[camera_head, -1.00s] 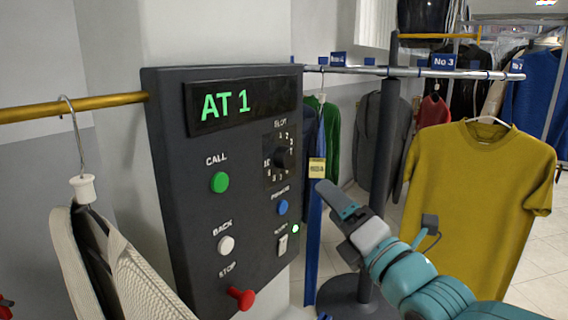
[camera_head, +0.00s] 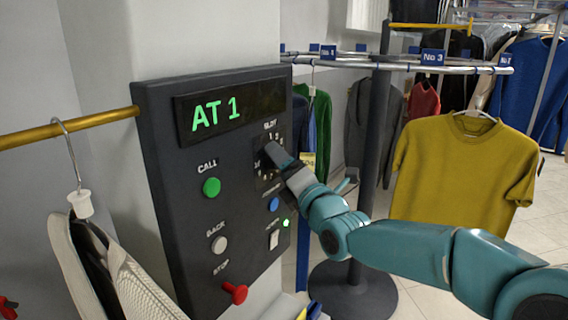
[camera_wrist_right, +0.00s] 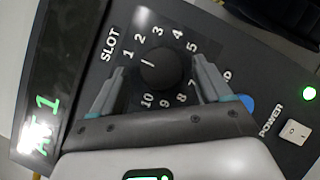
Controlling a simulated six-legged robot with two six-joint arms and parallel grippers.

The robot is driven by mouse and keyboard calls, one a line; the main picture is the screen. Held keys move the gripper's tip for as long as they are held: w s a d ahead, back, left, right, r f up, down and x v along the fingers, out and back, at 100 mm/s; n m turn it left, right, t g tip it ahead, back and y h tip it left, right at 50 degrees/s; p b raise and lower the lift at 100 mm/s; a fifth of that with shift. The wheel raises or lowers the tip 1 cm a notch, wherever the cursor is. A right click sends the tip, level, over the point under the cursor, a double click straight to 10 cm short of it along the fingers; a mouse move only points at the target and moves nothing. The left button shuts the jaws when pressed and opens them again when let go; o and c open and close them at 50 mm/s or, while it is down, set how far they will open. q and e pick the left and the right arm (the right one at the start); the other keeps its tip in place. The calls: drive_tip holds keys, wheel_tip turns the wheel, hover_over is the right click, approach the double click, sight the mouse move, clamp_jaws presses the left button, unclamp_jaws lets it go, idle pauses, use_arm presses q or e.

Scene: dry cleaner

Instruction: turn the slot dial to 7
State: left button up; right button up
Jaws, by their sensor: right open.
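The slot dial (camera_wrist_right: 166,68) is a round black knob ringed by numbers on the dark control panel (camera_head: 188,170). Its white mark points left, toward 1. The panel's display (camera_head: 228,108) reads "AT 1". My right gripper (camera_wrist_right: 160,66) is open, with one finger on each side of the dial; a gap shows between the fingers and the knob. In the head view the right gripper (camera_head: 276,156) hides most of the dial. My left gripper is not in view.
Near the dial are a blue button (camera_head: 274,204) and a white power switch (camera_head: 274,240). Green call (camera_head: 211,187), white back (camera_head: 218,245) and red stop (camera_head: 235,292) buttons are to the left. A clothes rail (camera_head: 410,67) with a yellow shirt (camera_head: 465,165) stands right.

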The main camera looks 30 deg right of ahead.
drive_tip(key=shift+w+f, duration=0.1)
drive_tip(key=shift+w, duration=0.05)
drive_tip(key=c, duration=1)
drive_tip(key=shift+c, duration=0.2)
drive_tip(key=shift+m, duration=0.3)
